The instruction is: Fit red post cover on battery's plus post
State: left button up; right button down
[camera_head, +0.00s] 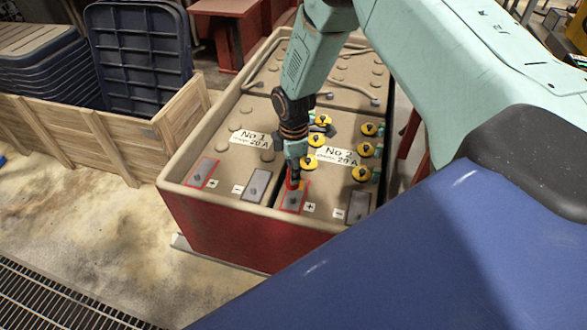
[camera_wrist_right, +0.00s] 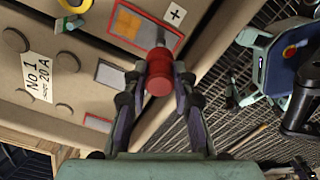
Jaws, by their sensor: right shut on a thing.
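The red post cover (camera_wrist_right: 159,80) is between the two fingertips of my right gripper (camera_wrist_right: 160,84) in the right wrist view. In the head view my right gripper (camera_head: 294,172) points down over the front of the battery (camera_head: 220,222), a red case with a beige top. The No 2 plus plate (camera_head: 291,202), grey with a red outline, is just below it; it also shows in the right wrist view (camera_wrist_right: 128,22). The cover hides part of that plate, and I cannot tell whether they touch. My left gripper is not in view.
The No 2 minus plate (camera_head: 358,208) is to the right, and the No 1 minus plate (camera_head: 257,185) to the left. Yellow caps (camera_head: 362,174) stand behind. A wooden crate (camera_head: 120,140) is at the left. The floor in front is clear beside a grating (camera_head: 50,295).

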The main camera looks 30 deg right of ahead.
jog(key=shift+a+f+b, duration=0.1)
jog(key=shift+f+b, duration=0.2)
jog(key=shift+f, duration=0.25)
jog(key=shift+f+b, duration=0.45)
jog(key=shift+f, duration=0.2)
jog(key=shift+f+b, duration=1.8)
jog(key=shift+f, duration=0.7)
jog(key=c, duration=1)
grip_release()
jog(key=shift+r, duration=0.1)
